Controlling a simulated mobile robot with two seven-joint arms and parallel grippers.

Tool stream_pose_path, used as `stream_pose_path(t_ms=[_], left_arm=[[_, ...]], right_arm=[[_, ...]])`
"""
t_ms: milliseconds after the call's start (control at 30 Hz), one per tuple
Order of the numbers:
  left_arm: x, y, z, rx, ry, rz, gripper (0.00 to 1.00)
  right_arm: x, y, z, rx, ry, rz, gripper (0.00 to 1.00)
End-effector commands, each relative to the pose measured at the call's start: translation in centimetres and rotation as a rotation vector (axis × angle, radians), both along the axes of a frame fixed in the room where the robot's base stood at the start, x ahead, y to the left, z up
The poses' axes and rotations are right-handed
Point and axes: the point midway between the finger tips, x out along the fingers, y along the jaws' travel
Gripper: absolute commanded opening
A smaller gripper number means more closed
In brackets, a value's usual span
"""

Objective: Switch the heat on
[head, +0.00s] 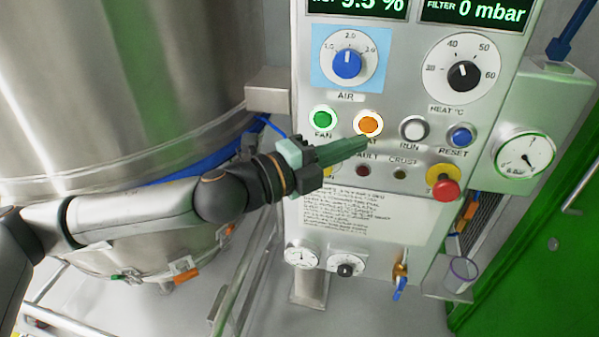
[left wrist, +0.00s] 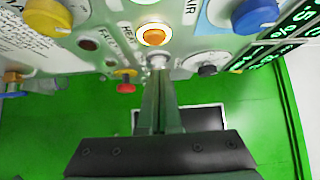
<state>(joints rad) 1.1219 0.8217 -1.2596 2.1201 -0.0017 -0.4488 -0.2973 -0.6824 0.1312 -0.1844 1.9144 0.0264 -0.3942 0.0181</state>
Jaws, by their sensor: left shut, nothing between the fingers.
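The orange HEAT button (head: 369,123) sits on the grey control panel (head: 440,215), right of the green FAN button (head: 323,119). It has a bright pale ring around it. My left gripper (head: 363,144) is shut and empty, its green fingertips just below the orange button and partly over its label. In the left wrist view the orange button (left wrist: 154,36), also brightly ringed, lies just beyond the tips of my left gripper (left wrist: 159,72). I cannot tell whether the tips touch the panel. My right gripper is not in view.
The RUN button (head: 413,128) and blue RESET button (head: 460,137) are to the right. A red emergency knob (head: 446,188) sticks out lower right. Blue AIR dial (head: 347,64) and black HEAT °C dial (head: 464,76) are above. A large steel vessel (head: 130,80) stands at the left.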

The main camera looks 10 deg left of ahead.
Motion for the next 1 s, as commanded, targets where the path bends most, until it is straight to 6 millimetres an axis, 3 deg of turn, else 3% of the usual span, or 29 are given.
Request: stream_pose_path(t_ms=[200,433,1000], left_arm=[[-3.3,3.4,-0.4,0.004,0.001,0.002,0.00],[-5.6,5.6,-0.3,0.002,0.002,0.001,0.00],[-6.5,6.4,-0.2,0.001,0.002,-0.003,0.00]], right_arm=[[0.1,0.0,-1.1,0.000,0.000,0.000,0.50],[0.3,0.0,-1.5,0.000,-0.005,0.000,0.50],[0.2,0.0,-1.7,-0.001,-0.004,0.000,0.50]])
